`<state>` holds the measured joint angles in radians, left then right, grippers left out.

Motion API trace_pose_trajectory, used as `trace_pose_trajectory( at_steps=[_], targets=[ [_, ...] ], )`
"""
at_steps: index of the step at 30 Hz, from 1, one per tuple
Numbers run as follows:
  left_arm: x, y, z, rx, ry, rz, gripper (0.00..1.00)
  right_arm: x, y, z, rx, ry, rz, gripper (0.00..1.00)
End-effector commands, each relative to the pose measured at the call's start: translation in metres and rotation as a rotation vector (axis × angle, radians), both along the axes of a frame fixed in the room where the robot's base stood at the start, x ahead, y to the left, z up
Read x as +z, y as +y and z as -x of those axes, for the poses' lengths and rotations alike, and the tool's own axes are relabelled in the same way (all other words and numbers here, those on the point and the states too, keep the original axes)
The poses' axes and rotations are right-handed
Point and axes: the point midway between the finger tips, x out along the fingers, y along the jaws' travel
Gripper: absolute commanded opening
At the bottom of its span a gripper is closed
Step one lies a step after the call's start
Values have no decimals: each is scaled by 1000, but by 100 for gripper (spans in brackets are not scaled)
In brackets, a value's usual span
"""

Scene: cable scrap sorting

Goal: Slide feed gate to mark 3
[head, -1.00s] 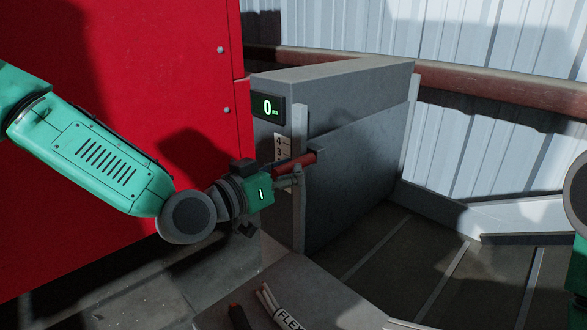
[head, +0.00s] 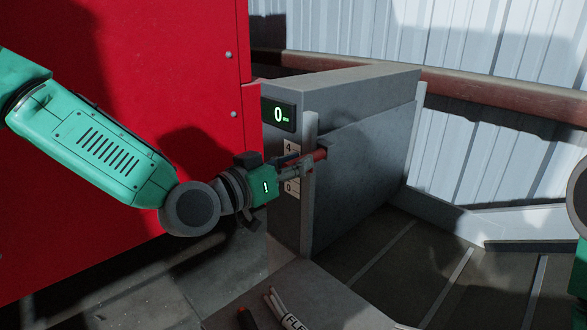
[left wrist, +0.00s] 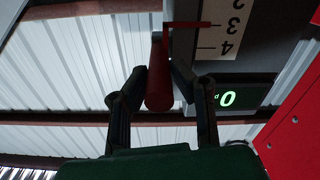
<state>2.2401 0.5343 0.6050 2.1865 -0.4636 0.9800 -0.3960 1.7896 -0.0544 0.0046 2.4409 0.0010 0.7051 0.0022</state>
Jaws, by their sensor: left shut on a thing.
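The feed gate (head: 365,170) is a grey plate standing between two upright rails in the head view. Its red handle (head: 313,157) sticks out at its near edge and shows in the left wrist view (left wrist: 159,80). My left gripper (head: 304,163) is shut on this handle, with a finger on each side of it. The white scale plate (head: 292,182) is partly hidden behind the gripper. In the left wrist view the numbered scale (left wrist: 231,33) appears upside down, and a thin red pointer (left wrist: 188,24) lies about level with the 3. My right gripper is out of view.
A green-lit display (head: 279,114) above the scale reads 0. A big red panel (head: 150,90) stands close behind my left arm. A grey ledge (head: 330,295) with cable pieces (head: 282,307) lies below; a ribbed dark bed (head: 400,260) is at right.

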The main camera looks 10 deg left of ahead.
Motion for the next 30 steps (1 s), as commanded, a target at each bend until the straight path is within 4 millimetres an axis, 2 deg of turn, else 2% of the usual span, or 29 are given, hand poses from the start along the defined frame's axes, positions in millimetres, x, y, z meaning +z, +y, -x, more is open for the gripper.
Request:
trace_pose_trajectory(
  at_steps=[1,2,3,14,17,24,30],
  targets=[
    [3,0,-3,4,-9,3,27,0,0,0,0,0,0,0],
    [3,0,-3,4,-9,3,37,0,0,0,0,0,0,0],
    [2,0,-3,3,-8,2,39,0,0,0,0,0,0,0],
    [0,6,6,0,-3,2,39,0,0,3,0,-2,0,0],
    [-1,13,16,0,0,1,39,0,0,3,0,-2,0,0],
    [-2,40,57,0,0,2,39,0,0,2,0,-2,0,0],
    [-3,59,84,1,1,1,39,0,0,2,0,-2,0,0]
  ],
)
